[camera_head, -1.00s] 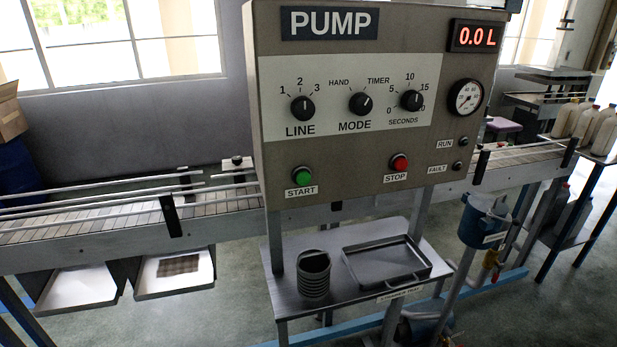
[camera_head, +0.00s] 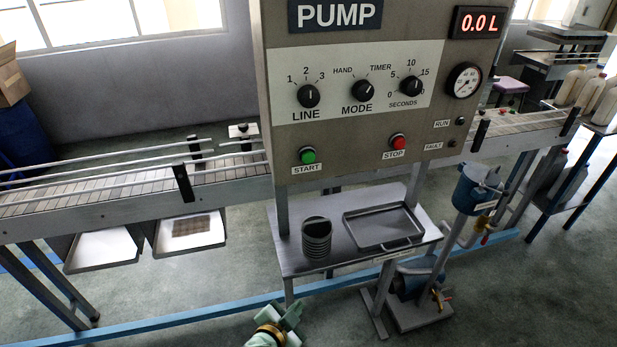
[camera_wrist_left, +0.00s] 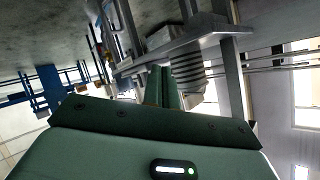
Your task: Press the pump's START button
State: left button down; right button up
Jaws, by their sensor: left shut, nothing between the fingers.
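The grey pump panel (camera_head: 350,150) stands in front of me in the head view. The green START button (camera_head: 308,157) is at its lower left, above the START label. The red STOP button (camera_head: 398,142) is to its right. The display (camera_head: 479,22) reads 0.0 L. My left gripper (camera_head: 293,309) shows at the bottom of the head view, well below the button and apart from the panel. In the left wrist view its green fingers (camera_wrist_left: 162,84) are together with nothing between them. My right gripper is in no view.
Below the panel, a shelf (camera_head: 352,265) holds a dark ribbed cup (camera_head: 316,238) and a shallow metal tray (camera_head: 383,228). A conveyor (camera_head: 90,190) runs behind the panel. A blue filter housing (camera_head: 475,190) hangs at the right. The space in front of the panel is clear.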

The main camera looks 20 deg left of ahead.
aim_at(308, 158)
pick_arm(q)
jog(key=w+d+r+t+p, duration=0.1)
jog(key=w+r+t, duration=0.1)
jog(key=r, duration=0.8)
jog(key=w+d+r+m+t+h+p, duration=0.1)
jog(key=r+t+p, duration=0.1)
jog(key=r, duration=0.9)
jog(key=w+d+r+m+t+h+p, duration=0.1)
jog(key=w+d+r+t, duration=0.1)
jog(key=r, duration=0.9)
jog(key=shift+w+r+t, duration=0.2)
jog(key=shift+w+t, duration=0.1)
jog(key=shift+t, duration=0.1)
jog(key=w+a, duration=0.5)
jog(key=w, duration=0.2)
jog(key=shift+w, duration=0.15)
